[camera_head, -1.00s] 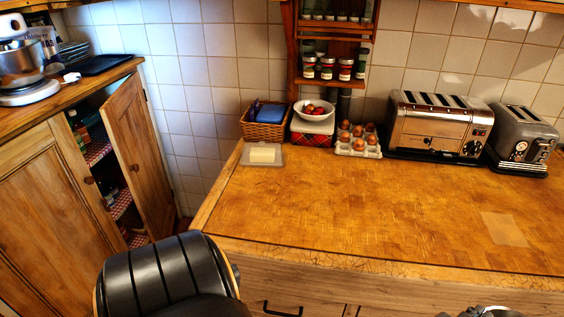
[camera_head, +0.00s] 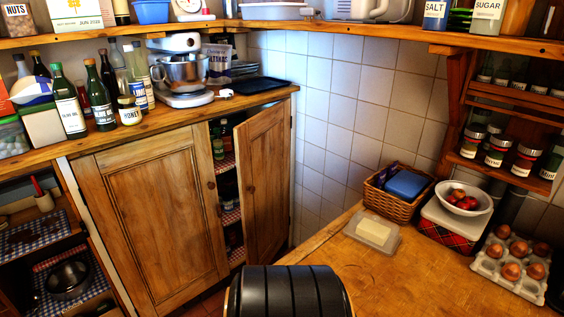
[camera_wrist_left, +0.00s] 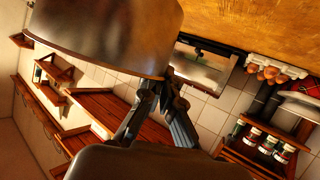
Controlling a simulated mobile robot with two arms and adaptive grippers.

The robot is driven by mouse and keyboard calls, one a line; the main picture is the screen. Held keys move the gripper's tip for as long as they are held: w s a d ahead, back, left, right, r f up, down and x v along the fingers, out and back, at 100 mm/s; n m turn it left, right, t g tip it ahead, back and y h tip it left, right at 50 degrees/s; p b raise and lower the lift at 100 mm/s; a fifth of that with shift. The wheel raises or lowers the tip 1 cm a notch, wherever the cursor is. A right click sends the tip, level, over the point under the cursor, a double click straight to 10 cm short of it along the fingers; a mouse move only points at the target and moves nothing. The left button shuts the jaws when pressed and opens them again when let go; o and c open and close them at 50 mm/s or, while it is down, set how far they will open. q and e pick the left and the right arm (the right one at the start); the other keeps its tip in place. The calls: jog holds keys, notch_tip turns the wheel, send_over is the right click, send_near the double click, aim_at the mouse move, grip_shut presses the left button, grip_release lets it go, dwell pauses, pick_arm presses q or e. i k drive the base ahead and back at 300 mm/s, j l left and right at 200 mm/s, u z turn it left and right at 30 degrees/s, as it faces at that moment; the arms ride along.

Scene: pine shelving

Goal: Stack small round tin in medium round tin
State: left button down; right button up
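A shiny silver round tin (camera_wrist_left: 105,35) fills the upper left of the left wrist view, cut off by the frame's top. My left gripper (camera_wrist_left: 164,80) reaches up to its edge. Its two dark fingers come together there and look shut on the tin's wall. I cannot tell from its size alone whether it is the small or the medium tin. No second round tin can be made out for sure in either view. My right gripper is not in view. Neither gripper shows in the head view.
The worktop (camera_head: 385,285) at the right holds a butter dish (camera_head: 373,232), basket (camera_head: 398,190), bowl (camera_head: 463,198) and egg tray (camera_head: 510,265). A cupboard door (camera_head: 263,175) stands ajar. Bottles and a mixer (camera_head: 180,72) crowd the left counter. A metal bowl (camera_head: 68,280) sits on a low shelf.

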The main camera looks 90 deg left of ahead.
aim_at(72, 284)
jog(key=u, duration=3.8)
